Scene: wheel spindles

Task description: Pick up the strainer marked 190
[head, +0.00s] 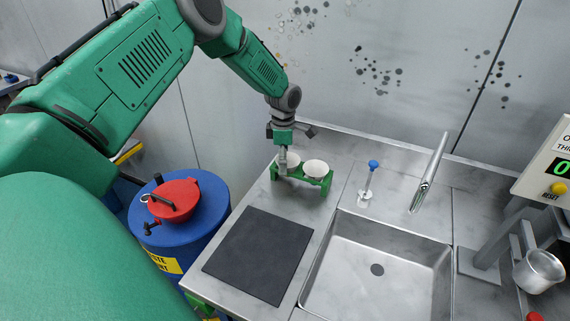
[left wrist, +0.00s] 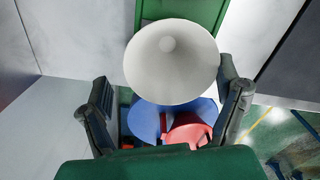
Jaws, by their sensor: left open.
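A green rack (head: 304,178) on the steel counter holds two white cone-shaped strainers. The right strainer (head: 316,168) is in plain view; the left strainer (head: 292,160) is partly hidden by my gripper. My left gripper (head: 284,158) points down at the left strainer. In the left wrist view a white strainer (left wrist: 172,62) lies between the spread fingers of my left gripper (left wrist: 165,80), with a gap visible at the left finger. I cannot tell whether the right finger touches it. No 190 marking is legible. My right gripper is not in view.
A dark mat (head: 258,255) lies in front of the rack. A sink (head: 345,285) with a tap (head: 428,175) and a blue-topped dispenser (head: 370,178) are to the right. A blue drum (head: 205,235) with a red funnel (head: 178,200) stands left of the counter. The wall is close behind.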

